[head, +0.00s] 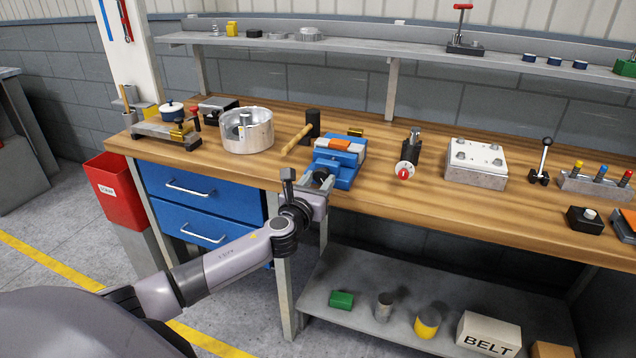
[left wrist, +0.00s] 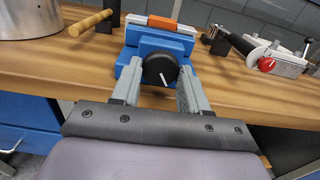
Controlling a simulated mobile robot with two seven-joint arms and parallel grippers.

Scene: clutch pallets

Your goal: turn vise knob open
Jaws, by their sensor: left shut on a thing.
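The blue vise (head: 345,176) sits at the front edge of the wooden bench, with an orange piece (head: 340,144) at its top between pale jaws. In the left wrist view the vise (left wrist: 130,73) faces me, and its round black knob (left wrist: 158,71) shows a white mark pointing down and slightly right. My left gripper (head: 319,180) reaches the front of the vise. Its grey fingers (left wrist: 160,84) stand on either side of the knob and are shut on it. In the head view the gripper mostly hides the knob. My right gripper is not in view.
A wooden-handled mallet (head: 297,139) and a metal bowl (head: 247,132) lie left of the vise. A black device with a red-and-white dial (head: 404,170) stands to the right. A lower shelf (head: 345,273) holds several items.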

